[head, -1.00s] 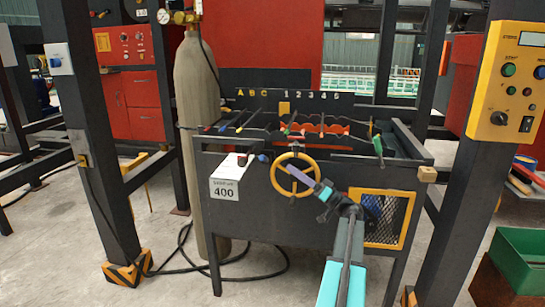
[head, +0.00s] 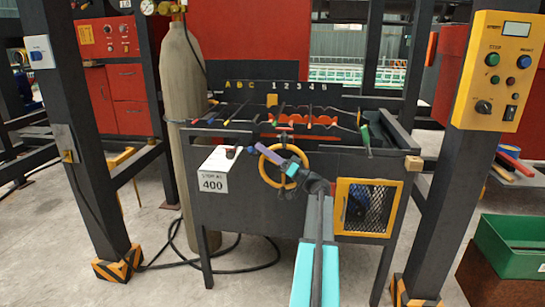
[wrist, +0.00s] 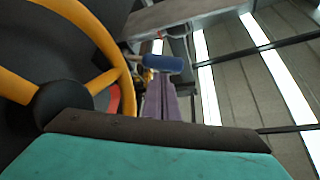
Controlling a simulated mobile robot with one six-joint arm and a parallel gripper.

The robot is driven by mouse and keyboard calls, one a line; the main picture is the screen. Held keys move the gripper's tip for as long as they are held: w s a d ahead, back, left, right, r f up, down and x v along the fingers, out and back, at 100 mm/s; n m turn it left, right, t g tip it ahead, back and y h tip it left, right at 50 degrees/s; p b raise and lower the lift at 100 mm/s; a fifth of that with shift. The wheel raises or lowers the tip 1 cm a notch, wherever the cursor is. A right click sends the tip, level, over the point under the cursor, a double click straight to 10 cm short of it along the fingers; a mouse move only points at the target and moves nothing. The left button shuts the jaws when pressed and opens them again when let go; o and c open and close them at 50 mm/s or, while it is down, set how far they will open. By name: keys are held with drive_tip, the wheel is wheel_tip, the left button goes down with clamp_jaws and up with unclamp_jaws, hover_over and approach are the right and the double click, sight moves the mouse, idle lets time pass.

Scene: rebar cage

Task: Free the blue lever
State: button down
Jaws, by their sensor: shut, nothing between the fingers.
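The blue lever shows in the wrist view as a short blue cylinder (wrist: 162,65) lying across, just beyond the fingertips. In the head view the blue lever (head: 249,150) is small and partly hidden, left of the yellow handwheel (head: 303,181) on the front of the dark cage. My gripper (head: 264,143) has slim purple fingers, which pass in front of the wheel towards its upper left. In the wrist view my gripper (wrist: 160,86) is shut and empty, its fingers close below the blue lever. I cannot tell whether they touch it.
The yellow wheel rim (wrist: 118,45) is close on the left in the wrist view. Thin rods and red parts (head: 300,121) fill the cage top. A gas cylinder (head: 185,90) stands at left.

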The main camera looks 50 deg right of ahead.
drive_tip(key=shift+w+a+r, duration=0.2)
drive_tip(key=shift+w+r, duration=0.15)
drive_tip(key=shift+w, duration=0.25)
drive_tip(key=shift+s+a+f+b, duration=0.15)
drive_tip(key=shift+f+b, duration=0.3)
drive_tip(key=shift+b, duration=0.6)
drive_tip(key=f+b, duration=0.1)
drive_tip(key=b, duration=0.1)
drive_tip(key=f+b, duration=0.1)
drive_tip(key=b, duration=0.1)
drive_tip(key=shift+s+a, duration=0.15)
drive_tip(key=shift+a, duration=0.2)
wheel_tip(320, 180, down, 2)
drive_tip(key=b, duration=0.4)
drive_tip(key=shift+f, duration=0.1)
drive_tip(key=shift+f+b, duration=0.1)
drive_tip(key=shift+b, duration=0.35)
drive_tip(key=shift+s+f, duration=0.1)
drive_tip(key=shift+s, duration=0.05)
drive_tip(key=p+v, duration=0.2)
drive_tip(key=v, duration=1.1)
drive_tip(key=shift+s, duration=0.25)
